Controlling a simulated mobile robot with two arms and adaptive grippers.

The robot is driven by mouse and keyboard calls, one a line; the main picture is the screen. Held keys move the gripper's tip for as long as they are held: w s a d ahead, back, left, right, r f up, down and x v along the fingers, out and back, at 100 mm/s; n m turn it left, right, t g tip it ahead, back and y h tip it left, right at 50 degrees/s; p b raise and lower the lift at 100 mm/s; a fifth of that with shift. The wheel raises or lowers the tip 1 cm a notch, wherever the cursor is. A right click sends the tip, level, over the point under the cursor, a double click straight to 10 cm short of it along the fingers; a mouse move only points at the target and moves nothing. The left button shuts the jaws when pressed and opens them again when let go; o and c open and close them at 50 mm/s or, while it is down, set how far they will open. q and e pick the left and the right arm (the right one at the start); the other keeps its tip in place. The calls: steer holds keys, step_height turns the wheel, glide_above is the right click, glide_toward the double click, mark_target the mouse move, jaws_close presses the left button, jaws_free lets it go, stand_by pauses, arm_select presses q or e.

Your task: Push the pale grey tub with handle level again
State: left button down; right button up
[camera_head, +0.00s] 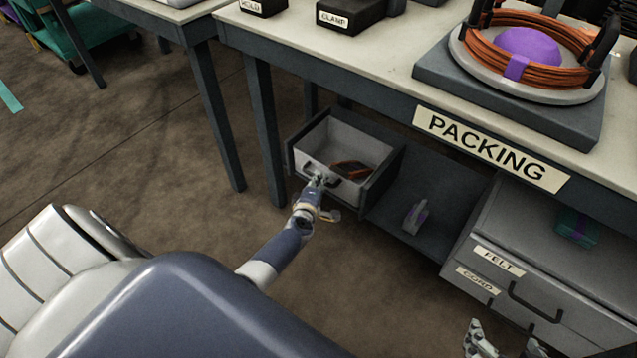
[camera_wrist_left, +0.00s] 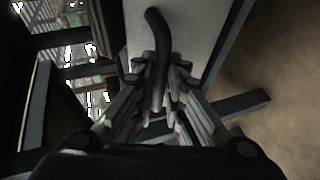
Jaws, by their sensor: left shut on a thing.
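The pale grey tub (camera_head: 352,137) sits in the left bay of the low shelf under the packing table, its open top showing an orange-brown coil inside. Its front faces my left arm, and I cannot tell exactly how far it stands out of the bay. My left gripper (camera_head: 317,181) is at that front, shut on the dark handle (camera_head: 334,183). In the left wrist view the curved handle (camera_wrist_left: 157,50) runs between the fingers, with the pale tub front (camera_wrist_left: 188,28) behind it. My right gripper (camera_head: 507,345) is at the bottom right edge, partly cut off, its fingers apart and empty.
Drawers labelled FELT and CORD (camera_head: 515,290) stand to the right. Table legs (camera_head: 265,130) rise left of the tub. The floor (camera_head: 130,150) in front is clear.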

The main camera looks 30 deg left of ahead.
arm_select(q)
steer(key=shift+w+d+r, duration=0.1)
steer(key=shift+w+r, duration=0.15)
steer(key=shift+r, duration=0.15)
arm_select(e)
steer(key=s, duration=0.1)
steer(key=s+f+g, duration=0.1)
steer(key=s+d, duration=0.1)
steer(key=shift+f+g+h, duration=0.3)
arm_select(q)
steer(key=shift+w+r, duration=0.1)
steer(key=shift+r, duration=0.05)
steer(key=c, duration=1.9)
jaws_free()
steer(key=shift+s+d, duration=0.25)
steer(key=shift+s, duration=0.25)
steer(key=f+v, duration=0.1)
steer(key=v, duration=0.4)
steer(key=f+v, duration=0.1)
steer(key=v, duration=0.4)
steer(key=s+f+v, duration=0.1)
steer(key=v, duration=0.4)
steer(key=shift+s+d+f, duration=0.15)
steer(key=shift+s+f, duration=0.1)
steer(key=shift+s, duration=0.05)
